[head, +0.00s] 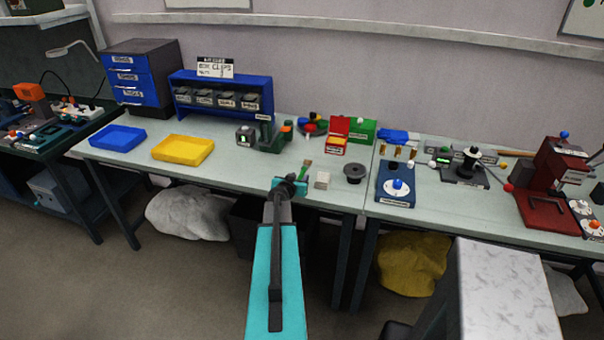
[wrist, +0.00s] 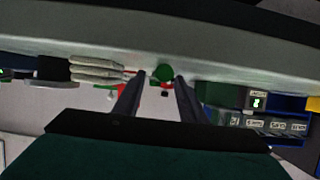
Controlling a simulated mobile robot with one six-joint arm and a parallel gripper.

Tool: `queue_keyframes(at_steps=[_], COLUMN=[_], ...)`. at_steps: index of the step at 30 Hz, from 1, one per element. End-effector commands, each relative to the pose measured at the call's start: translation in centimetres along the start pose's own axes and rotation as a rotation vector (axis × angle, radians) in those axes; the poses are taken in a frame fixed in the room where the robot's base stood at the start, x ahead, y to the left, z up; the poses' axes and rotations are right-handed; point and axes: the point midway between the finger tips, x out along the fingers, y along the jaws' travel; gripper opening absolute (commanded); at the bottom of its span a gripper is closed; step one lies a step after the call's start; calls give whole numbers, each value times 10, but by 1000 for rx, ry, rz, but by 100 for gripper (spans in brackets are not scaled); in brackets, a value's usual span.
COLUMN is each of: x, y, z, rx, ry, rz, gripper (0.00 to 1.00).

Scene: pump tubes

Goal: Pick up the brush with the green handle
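The brush with the green handle (head: 305,167) lies near the front edge of the workbench, just beyond my gripper (head: 297,180). In the wrist view, which is upside down, a rounded green end (wrist: 163,72), apparently the brush's handle, shows between the tips of my gripper (wrist: 162,78). The two dark fingers are apart, with a gap on both sides of the green end. I cannot tell how far beyond the fingertips it lies. The brush's bristles are not clear in either view.
A pale stacked block (head: 322,180) lies close right of the brush; it also shows in the wrist view (wrist: 97,70). A dark spool (head: 354,172) stands farther right. A dark green device (head: 272,137) and a red box (head: 338,138) stand behind. Bench space left of the gripper is clear.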

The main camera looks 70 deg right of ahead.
Motion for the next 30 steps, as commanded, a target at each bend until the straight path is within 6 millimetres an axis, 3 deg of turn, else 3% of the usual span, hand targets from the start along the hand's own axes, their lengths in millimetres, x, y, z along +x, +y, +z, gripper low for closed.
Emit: queue_keyframes(at_steps=[17,20,24,30], x=[1,1,1,1], y=[0,0,0,0], z=[0,0,0,0], rx=[-1,-1,-1,-1], ry=[0,0,0,0], rz=[0,0,-1,-1], gripper=[38,26,2,0])
